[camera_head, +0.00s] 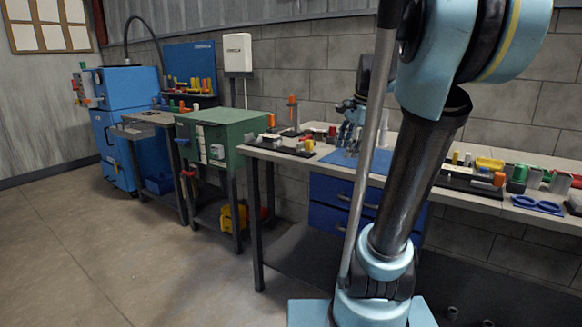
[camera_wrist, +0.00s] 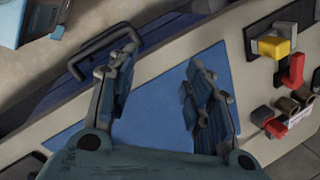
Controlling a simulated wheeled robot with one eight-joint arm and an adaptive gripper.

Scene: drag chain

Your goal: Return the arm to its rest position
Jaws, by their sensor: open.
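My gripper (camera_head: 350,125) hangs over the workbench, partly behind my own arm. In the wrist view my gripper (camera_wrist: 159,72) has its two fingers spread wide, with nothing between them. The blue mat (camera_wrist: 160,102) on the bench shows below and between the fingers. In the head view the blue mat (camera_head: 376,160) lies on the bench top close to the gripper. The exact height of the fingertips over the mat is hard to tell.
The bench (camera_head: 470,201) carries several small parts on both sides of the mat. A blue drawer unit (camera_head: 333,202) is under it. A green cabinet (camera_head: 225,131) and a blue machine (camera_head: 122,135) stand to the left. The floor (camera_head: 100,240) at left is clear.

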